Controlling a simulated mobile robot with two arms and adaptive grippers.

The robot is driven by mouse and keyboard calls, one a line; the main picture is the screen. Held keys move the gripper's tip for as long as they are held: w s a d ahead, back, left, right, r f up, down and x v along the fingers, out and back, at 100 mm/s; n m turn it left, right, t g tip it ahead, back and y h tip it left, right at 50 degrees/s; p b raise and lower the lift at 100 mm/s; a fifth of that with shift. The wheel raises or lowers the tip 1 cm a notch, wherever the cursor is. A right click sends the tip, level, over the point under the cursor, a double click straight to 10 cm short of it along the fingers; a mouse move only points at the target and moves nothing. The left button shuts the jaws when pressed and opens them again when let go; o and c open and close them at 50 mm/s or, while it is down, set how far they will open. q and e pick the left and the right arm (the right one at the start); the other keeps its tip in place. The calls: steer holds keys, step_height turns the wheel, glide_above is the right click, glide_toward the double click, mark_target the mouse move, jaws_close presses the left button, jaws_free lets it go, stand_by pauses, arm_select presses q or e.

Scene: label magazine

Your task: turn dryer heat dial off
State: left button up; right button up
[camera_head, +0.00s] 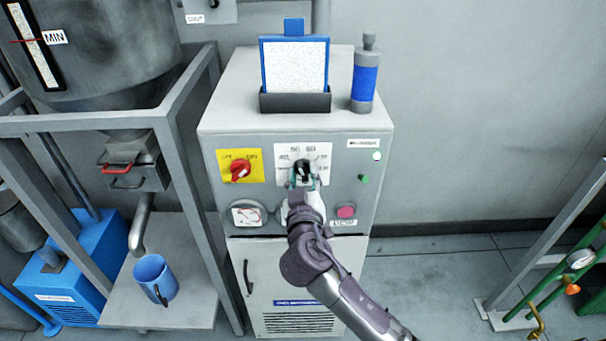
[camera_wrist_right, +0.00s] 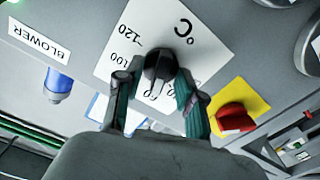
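The heat dial is a black knob (camera_head: 303,168) on a white temperature plate on the dryer's front panel (camera_head: 262,205). In the right wrist view the knob (camera_wrist_right: 160,66) sits on the plate (camera_wrist_right: 128,32) with "°C", 120 and 100 readable. I cannot read its setting for sure. My right gripper (camera_head: 304,182) is at the dial from the front. In the right wrist view its two fingers (camera_wrist_right: 159,82) straddle the knob, one on each side, with narrow gaps; contact is not clear. My left gripper is not in view.
A red switch on a yellow plate (camera_head: 240,168) is left of the dial. A gauge (camera_head: 248,214), a pink button (camera_head: 346,211) and a green light (camera_head: 364,178) are nearby. A blue-framed panel (camera_head: 295,65) and bottle (camera_head: 365,82) stand on top. A metal frame (camera_head: 190,150) borders the left.

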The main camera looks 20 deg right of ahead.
steer(key=shift+c, duration=0.3)
jaws_close()
steer(key=shift+n, duration=0.3)
steer(key=n+p, duration=0.1)
steer(key=n, duration=0.2)
steer(key=shift+n, duration=0.3)
steer(key=n+p, duration=0.1)
steer(key=n, duration=0.2)
steer(key=shift+n, duration=0.3)
steer(key=n+p, duration=0.1)
steer(key=n, duration=0.2)
steer(key=shift+a+n+p, duration=0.1)
steer(key=shift+n+p, duration=0.2)
steer(key=shift+p, duration=0.05)
steer(key=shift+f+n+p, duration=0.15)
steer(key=shift+n+p, duration=0.85)
steer(key=shift+n, duration=1.3)
